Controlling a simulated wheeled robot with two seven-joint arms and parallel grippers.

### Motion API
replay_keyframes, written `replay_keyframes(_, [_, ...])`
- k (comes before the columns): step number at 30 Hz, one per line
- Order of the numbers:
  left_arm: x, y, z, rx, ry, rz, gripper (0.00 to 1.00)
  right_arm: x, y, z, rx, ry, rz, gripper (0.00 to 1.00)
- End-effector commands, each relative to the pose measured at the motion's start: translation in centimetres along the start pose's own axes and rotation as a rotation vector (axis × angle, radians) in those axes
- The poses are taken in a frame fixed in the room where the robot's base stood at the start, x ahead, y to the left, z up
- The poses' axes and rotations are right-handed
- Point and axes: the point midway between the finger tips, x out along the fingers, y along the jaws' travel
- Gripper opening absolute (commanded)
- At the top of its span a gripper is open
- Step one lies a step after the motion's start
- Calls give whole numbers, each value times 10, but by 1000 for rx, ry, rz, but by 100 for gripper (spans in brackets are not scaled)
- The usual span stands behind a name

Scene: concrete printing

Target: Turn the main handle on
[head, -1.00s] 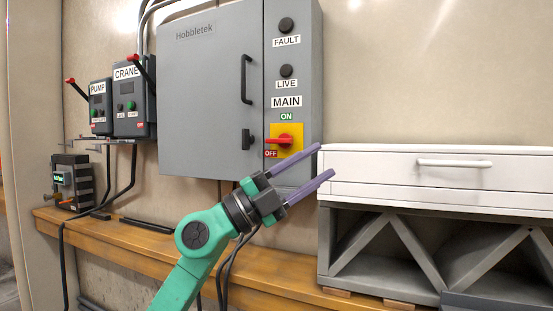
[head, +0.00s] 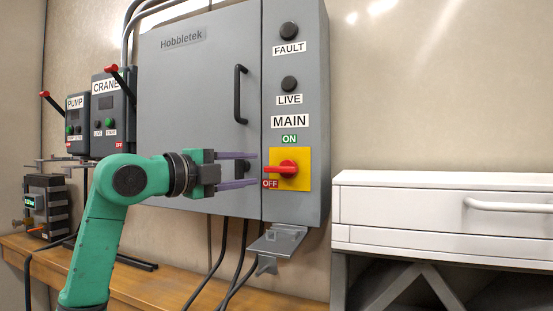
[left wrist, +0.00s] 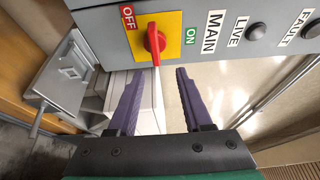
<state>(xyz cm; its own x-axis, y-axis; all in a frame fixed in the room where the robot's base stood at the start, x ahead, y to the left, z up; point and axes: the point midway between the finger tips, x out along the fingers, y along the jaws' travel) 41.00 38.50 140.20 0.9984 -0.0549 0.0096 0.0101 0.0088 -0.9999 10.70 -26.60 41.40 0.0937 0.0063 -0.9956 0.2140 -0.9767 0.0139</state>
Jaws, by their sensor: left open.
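The main handle (head: 281,168) is a red lever on a yellow plate (head: 303,157) at the lower right of the grey Hobbletek cabinet. It lies level and points left, beside the OFF label (head: 270,184); the green ON label (head: 289,139) is above the plate. My left gripper (head: 256,169) is open, with purple fingers level and pointing right, just left of the handle's tip. In the left wrist view the handle (left wrist: 154,42) lies ahead of the gap between the open fingers (left wrist: 158,71). Nothing is between the fingers. My right gripper is not seen.
A vertical door handle (head: 239,95) and a small dark latch, partly behind my fingers, stick out from the cabinet door. A metal bracket (head: 278,243) hangs below the cabinet. A white drawer unit (head: 440,205) stands at right. PUMP and CRANE boxes (head: 112,112) are at left.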

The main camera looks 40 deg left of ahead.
Motion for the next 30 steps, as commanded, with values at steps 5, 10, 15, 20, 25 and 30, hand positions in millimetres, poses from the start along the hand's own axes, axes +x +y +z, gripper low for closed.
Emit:
replay_keyframes(5, [50,-8,0,-5,4,3,50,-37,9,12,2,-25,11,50])
replay_keyframes(10, [82,-5,0,-3,3,2,50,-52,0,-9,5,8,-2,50])
replay_keyframes(15, [93,0,-1,0,2,2,50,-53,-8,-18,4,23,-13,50])
replay_keyframes(20, [93,1,0,0,1,2,50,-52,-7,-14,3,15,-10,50])
replay_keyframes(25, [93,1,0,0,2,2,0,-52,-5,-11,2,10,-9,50])
replay_keyframes(30, [93,1,-1,1,2,4,0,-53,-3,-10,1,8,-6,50])
